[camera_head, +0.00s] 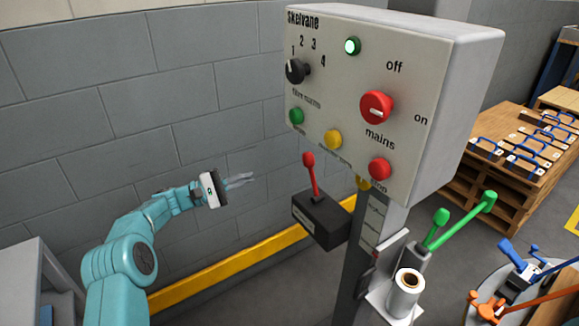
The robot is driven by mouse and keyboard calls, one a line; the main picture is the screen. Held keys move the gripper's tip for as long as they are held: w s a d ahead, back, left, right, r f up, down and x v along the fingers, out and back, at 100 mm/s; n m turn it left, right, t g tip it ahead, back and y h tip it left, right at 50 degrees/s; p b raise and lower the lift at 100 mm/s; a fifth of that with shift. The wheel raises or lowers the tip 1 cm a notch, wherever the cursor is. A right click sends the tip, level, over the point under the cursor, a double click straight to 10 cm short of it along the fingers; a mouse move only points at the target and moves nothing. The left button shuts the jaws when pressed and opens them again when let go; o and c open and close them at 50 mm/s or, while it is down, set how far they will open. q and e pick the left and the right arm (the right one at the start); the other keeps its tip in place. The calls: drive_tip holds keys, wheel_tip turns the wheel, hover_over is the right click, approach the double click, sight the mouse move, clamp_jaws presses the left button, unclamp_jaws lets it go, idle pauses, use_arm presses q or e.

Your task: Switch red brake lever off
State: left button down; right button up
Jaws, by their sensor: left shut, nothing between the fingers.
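The red brake lever (311,174) stands up from a dark box (322,217) below the control panel, its red knob at the top and the lever tilted slightly to the left. My left gripper (246,180) is to the left of the lever, apart from it, with its fingers shut, empty and pointing right toward it. My right gripper is not in view.
The grey control box (409,140) overhangs the lever, with a red mains knob (376,107) and a black dial (297,71). Green levers (464,218) and a white roll (404,292) are at right. A yellow rail (235,267) runs along the wall.

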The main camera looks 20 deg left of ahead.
sight(313, 177)
use_arm(q)
drive_tip(key=s+d+r+b+x, duration=0.1)
drive_tip(key=s+x, duration=0.1)
drive_tip(key=x, duration=1.1)
drive_tip(key=shift+d, duration=0.1)
drive_tip(key=shift+s+r, duration=0.1)
